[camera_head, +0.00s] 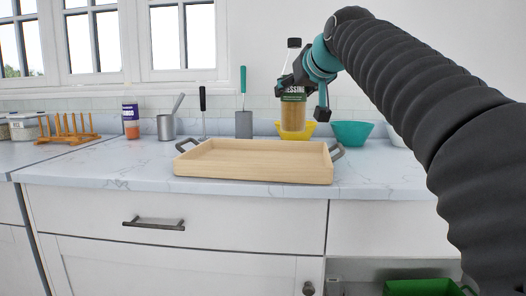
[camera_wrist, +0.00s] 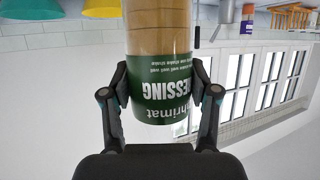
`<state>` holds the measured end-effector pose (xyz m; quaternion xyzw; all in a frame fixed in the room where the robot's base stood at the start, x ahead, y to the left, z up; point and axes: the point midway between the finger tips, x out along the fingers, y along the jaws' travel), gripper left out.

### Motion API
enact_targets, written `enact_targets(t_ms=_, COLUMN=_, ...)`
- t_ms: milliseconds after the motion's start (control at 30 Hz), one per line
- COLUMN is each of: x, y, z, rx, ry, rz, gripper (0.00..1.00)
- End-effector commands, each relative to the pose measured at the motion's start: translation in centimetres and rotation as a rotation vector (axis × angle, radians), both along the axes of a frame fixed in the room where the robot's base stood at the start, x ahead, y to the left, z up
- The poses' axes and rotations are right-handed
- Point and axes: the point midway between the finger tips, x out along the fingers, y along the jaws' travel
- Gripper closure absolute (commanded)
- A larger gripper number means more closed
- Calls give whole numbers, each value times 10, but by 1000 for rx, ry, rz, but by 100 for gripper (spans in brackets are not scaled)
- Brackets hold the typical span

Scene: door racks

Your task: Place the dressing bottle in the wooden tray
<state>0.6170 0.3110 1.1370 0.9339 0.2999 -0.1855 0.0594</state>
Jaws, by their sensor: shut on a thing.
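The dressing bottle (camera_head: 293,113) has a green label, tan contents and a dark cap. My gripper (camera_head: 305,88) is shut on it near its upper part and holds it upright in the air, above the right rear part of the tray in the head view. The bottle (camera_wrist: 160,70) appears upside down in the wrist view, between the two fingers of my gripper (camera_wrist: 161,100). The wooden tray (camera_head: 250,172) is light wood with dark handles at both ends. It lies on the counter, and its visible inside is empty.
A yellow bowl (camera_head: 309,131) and a teal bowl (camera_head: 352,133) stand behind the tray. A grey cup (camera_head: 166,128), a purple-labelled jar (camera_head: 130,122) and a wooden rack (camera_head: 68,130) stand to the left. The marble counter (camera_head: 110,172) is clear left of the tray.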

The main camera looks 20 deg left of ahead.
Motion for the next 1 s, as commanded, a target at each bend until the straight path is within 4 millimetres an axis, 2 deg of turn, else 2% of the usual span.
enact_targets(t_ms=500, x=27, y=91, z=-56, rx=-1, ry=1, rz=7, gripper=91)
enact_targets(t_ms=633, x=33, y=104, z=-64, rx=0, ry=0, rz=4, gripper=91)
enact_targets(t_ms=767, x=35, y=108, z=-69, rx=1, ry=-1, rz=3, gripper=91)
enact_targets(t_ms=1000, x=35, y=108, z=-100, rx=-1, ry=1, rz=2, gripper=91)
